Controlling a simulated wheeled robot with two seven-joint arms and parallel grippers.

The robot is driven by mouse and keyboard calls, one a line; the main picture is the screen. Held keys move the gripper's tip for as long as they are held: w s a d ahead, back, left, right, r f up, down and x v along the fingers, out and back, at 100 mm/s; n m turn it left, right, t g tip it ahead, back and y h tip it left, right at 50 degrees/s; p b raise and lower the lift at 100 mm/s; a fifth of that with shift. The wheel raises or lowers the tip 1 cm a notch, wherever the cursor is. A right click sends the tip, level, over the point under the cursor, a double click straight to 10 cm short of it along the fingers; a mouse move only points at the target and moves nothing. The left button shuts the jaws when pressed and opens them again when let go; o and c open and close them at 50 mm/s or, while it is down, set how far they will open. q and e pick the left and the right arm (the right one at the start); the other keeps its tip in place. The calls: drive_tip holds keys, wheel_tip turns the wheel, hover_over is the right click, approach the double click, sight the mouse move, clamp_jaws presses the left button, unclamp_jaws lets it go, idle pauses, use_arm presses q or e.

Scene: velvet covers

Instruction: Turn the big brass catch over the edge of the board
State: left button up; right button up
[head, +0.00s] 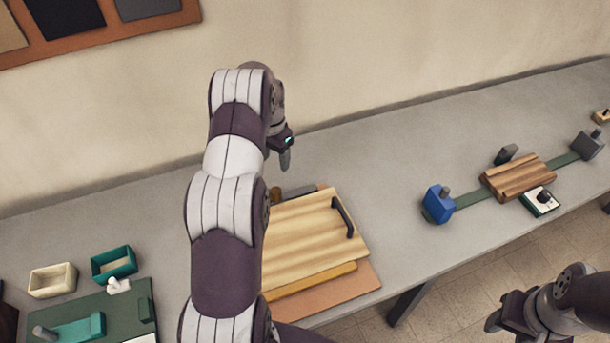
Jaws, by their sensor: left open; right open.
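A pale striped wooden board (310,235) with a black handle (343,217) lies on a reddish-brown base (362,280) on the grey table. A small brass-coloured piece (276,194) shows at the board's back edge, right beside my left arm; it may be the big catch, but the arm hides part of it and I cannot tell which way it is turned. My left gripper (286,160) is open, pointing down above the table behind the board, apart from the brass piece. My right gripper (494,324) is open at the lower right, in front of the table.
A yellowish bar (312,280) runs along the board's front edge. A cream box (52,280), a teal box (114,263) and a green panel (95,315) stand at left. A blue block (438,204) and a brown ridged block (518,177) sit at right. The table between is clear.

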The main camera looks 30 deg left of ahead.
sight(276, 190)
use_arm(q)
drive_tip(key=f, duration=0.1)
drive_tip(key=s+f+p, duration=0.1)
drive_tip(key=s+f, duration=0.1)
drive_tip(key=f, duration=0.1)
drive_tip(key=shift+d+f, duration=0.1)
drive_tip(key=shift+d, duration=0.1)
drive_tip(key=f, duration=0.2)
drive_tip(key=f+p, duration=0.1)
drive_tip(key=f, duration=0.1)
drive_tip(key=w+f, duration=0.1)
drive_tip(key=f, duration=0.2)
drive_tip(key=shift+a+f+p, duration=0.1)
drive_tip(key=shift+a+p, duration=0.05)
drive_tip(key=shift+p, duration=0.25)
drive_tip(key=shift+s+f, duration=0.25)
drive_tip(key=shift+f, duration=0.1)
drive_tip(key=shift+w, duration=0.1)
use_arm(e)
drive_tip(key=r, duration=0.1)
drive_tip(key=s+r, duration=0.1)
drive_tip(key=r, duration=0.1)
drive_tip(key=shift+r, duration=0.1)
use_arm(q)
drive_tip(key=shift+f, duration=0.1)
drive_tip(key=c, duration=1)
